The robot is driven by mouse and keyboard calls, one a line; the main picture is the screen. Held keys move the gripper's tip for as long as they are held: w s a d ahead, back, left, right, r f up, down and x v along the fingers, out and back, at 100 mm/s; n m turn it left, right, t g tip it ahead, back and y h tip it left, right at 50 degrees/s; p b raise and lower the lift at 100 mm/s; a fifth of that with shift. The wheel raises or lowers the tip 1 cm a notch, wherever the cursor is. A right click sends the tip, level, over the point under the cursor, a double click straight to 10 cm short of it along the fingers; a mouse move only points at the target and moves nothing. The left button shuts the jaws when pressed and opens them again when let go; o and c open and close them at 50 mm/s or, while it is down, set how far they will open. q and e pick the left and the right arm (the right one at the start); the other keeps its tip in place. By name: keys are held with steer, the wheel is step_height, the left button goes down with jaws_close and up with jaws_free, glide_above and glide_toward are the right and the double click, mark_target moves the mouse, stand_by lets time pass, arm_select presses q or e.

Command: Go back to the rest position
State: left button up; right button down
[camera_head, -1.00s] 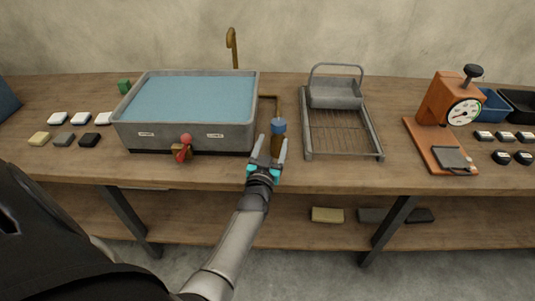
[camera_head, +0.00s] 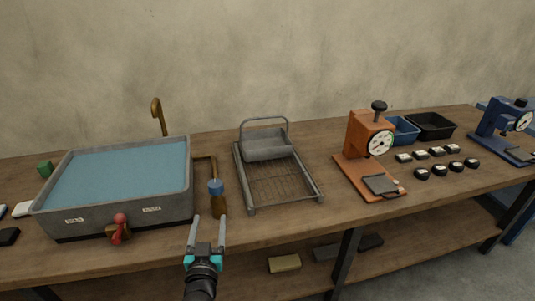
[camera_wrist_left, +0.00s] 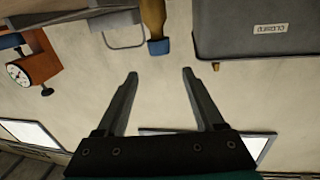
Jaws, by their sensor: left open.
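My left gripper (camera_head: 207,233) is open and empty. In the head view it stands in front of the bench's front edge, just below a brown bottle-like piece with a blue top (camera_head: 217,198). In the left wrist view the two fingers (camera_wrist_left: 159,75) are spread with nothing between them, and the blue-topped piece (camera_wrist_left: 158,45) shows beyond them, apart from them. My right gripper is not in view.
A grey tank of blue liquid (camera_head: 186,172) stands on the wooden bench (camera_head: 330,235) at left. A wire rack with a grey tray (camera_head: 268,148), an orange dial gauge (camera_head: 365,140) and a blue gauge (camera_head: 505,120) stand to its right. Small blocks lie by two bins (camera_head: 432,124).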

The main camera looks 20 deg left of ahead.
arm_select(q)
steer(key=s+d+f+m+g+h+b, duration=0.15)
steer(key=s+d+f, duration=0.25)
steer(key=f, duration=0.5)
steer(key=s+d+f+m+g+h, duration=0.1)
steer(key=s+d+f+g+h, duration=0.2)
steer(key=f, duration=0.5)
steer(key=s+d+f+m+g+h, duration=0.15)
steer(key=s+d+f, duration=0.3)
steer(key=f, duration=0.45)
steer(key=s+f+g, duration=0.3)
steer(key=s+f, duration=0.2)
steer(key=s, duration=0.5)
steer(key=s+f+m+g+b, duration=0.1)
steer(key=s+f+g, duration=0.2)
steer(key=s, duration=0.7)
steer(key=s+f+m+g, duration=0.1)
steer(key=s+f+g, duration=0.2)
steer(key=s+f, duration=0.3)
steer(key=s, duration=0.4)
steer(key=shift+s+a+f+g+b, duration=0.2)
steer(key=shift+a+f+g+b, duration=0.1)
steer(key=shift+a+f+g, duration=0.1)
